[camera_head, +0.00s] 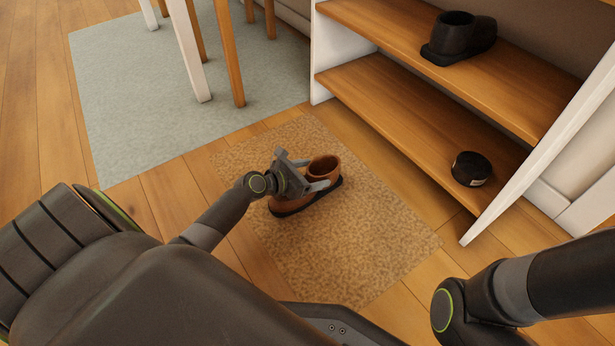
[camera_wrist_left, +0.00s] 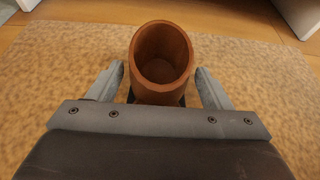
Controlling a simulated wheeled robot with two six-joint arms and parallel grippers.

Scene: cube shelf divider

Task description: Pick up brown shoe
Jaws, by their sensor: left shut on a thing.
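The brown shoe (camera_head: 324,169) stands upright on the tan mat (camera_head: 375,245), its dark sole on or close to the mat. My left gripper (camera_head: 311,175) is at the shoe from above, one finger on each side of it, and is shut on it. In the left wrist view the shoe's round open top (camera_wrist_left: 160,55) lies between the two grey fingers of the left gripper (camera_wrist_left: 159,72). The toe part is partly hidden by the gripper in the head view. Part of my right arm shows at the lower right, but its gripper is out of view.
A wooden shelf (camera_head: 385,85) with white sides stands at the right. A black shoe (camera_head: 460,40) is on its upper board and a round black item (camera_head: 471,168) on its lower board. A grey rug (camera_head: 150,100) with furniture legs lies at the upper left.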

